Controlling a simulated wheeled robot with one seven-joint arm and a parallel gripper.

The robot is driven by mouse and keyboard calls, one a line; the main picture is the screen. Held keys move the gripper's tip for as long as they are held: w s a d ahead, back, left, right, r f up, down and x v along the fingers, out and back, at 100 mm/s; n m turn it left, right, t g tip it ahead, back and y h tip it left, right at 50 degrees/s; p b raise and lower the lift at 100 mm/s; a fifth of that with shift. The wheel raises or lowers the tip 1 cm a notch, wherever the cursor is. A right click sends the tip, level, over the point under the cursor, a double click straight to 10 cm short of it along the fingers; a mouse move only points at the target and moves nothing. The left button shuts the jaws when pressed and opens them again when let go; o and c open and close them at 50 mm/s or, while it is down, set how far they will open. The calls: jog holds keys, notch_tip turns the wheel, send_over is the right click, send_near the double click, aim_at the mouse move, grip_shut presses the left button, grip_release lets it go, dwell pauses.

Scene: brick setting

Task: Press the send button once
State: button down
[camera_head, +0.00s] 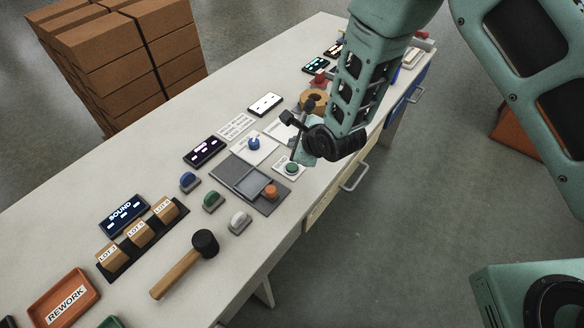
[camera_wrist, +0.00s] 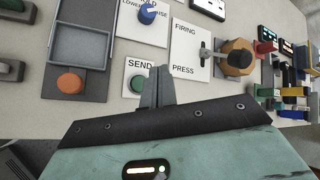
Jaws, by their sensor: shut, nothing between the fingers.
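The send button is a round green button (camera_wrist: 137,83) on a white plate marked SEND (camera_wrist: 139,66) in the wrist view. In the head view the green button (camera_head: 292,167) sits on its plate near the table's front edge. My gripper (camera_wrist: 161,72) is shut and empty. In the wrist view its fingertips show just right of the green button, partly over the plate. In the head view my gripper (camera_head: 297,152) is close to the button; whether they touch cannot be told.
A grey panel (camera_head: 231,176) with an orange button (camera_head: 271,191) lies left of the send plate. A blue knob (camera_head: 254,143) is behind it. A plate marked FIRING PRESS (camera_wrist: 190,45) is to the right. A mallet (camera_head: 184,265) and lot blocks (camera_head: 138,234) lie farther left.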

aim_at(295, 169)
notch_tip(295, 169, down, 7)
jog(key=b, duration=0.4)
jog(key=shift+r, duration=0.15)
dwell(1.7)
jog(key=shift+f+b, duration=0.4)
jog(key=shift+b, duration=0.1)
jog(key=shift+f+b, duration=0.4)
jog(key=shift+f, duration=0.05)
dwell(0.5)
jog(key=shift+r, duration=0.15)
jog(key=shift+r+p, duration=0.55)
jog(key=shift+r, duration=0.2)
jog(key=shift+r+p, duration=1.55)
jog(key=shift+r, duration=0.95)
